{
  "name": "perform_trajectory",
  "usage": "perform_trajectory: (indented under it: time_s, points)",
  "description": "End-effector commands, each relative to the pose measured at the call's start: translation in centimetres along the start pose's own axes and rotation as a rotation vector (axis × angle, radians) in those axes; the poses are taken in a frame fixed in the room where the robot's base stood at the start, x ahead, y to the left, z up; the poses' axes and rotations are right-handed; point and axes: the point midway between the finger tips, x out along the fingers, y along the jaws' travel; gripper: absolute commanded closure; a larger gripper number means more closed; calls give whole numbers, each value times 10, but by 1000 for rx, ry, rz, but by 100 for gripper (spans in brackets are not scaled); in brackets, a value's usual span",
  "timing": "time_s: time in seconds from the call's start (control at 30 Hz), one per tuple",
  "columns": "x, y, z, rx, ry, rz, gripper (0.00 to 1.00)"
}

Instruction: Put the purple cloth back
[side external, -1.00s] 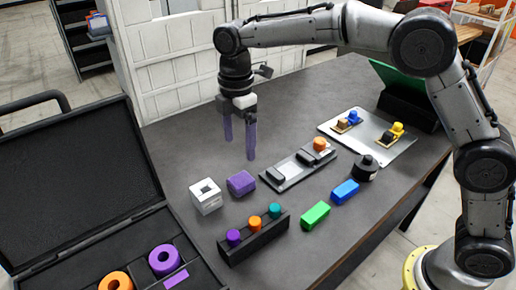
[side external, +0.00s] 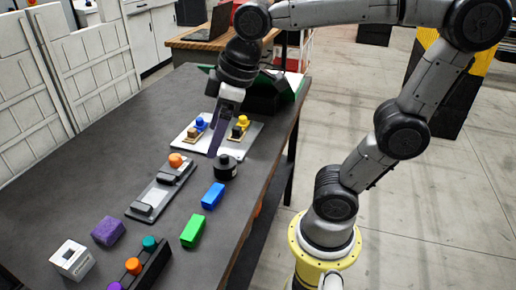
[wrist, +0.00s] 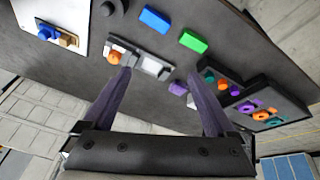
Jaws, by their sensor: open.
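The purple cloth appears as a small folded, block-like purple piece (side external: 107,231) on the dark table, beside a white cube. It also shows in the wrist view as a small purple patch (wrist: 178,88) near the right finger. My gripper (side external: 214,150) has purple fingers and is above the far part of the table, near the metal plate and black round part, well away from the cloth. In the wrist view my gripper (wrist: 160,75) has its fingers wide apart with nothing between them.
A white cube (side external: 72,260) stands left of the cloth. A grey fixture (side external: 150,199), green block (side external: 193,230), blue block (side external: 213,195) and black round part (side external: 226,168) lie nearby. A peg rack (side external: 152,266) is in front. A metal plate (side external: 191,150) holds small parts.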

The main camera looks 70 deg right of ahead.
Motion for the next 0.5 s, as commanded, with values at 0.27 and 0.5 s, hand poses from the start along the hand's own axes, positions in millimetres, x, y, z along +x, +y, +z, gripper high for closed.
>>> perform_trajectory:
  time_s: [0.27,0.5]
  points:
    - [7,-11,81,344,103,53,9]
    - [11,-14,93,402,119,59,9]
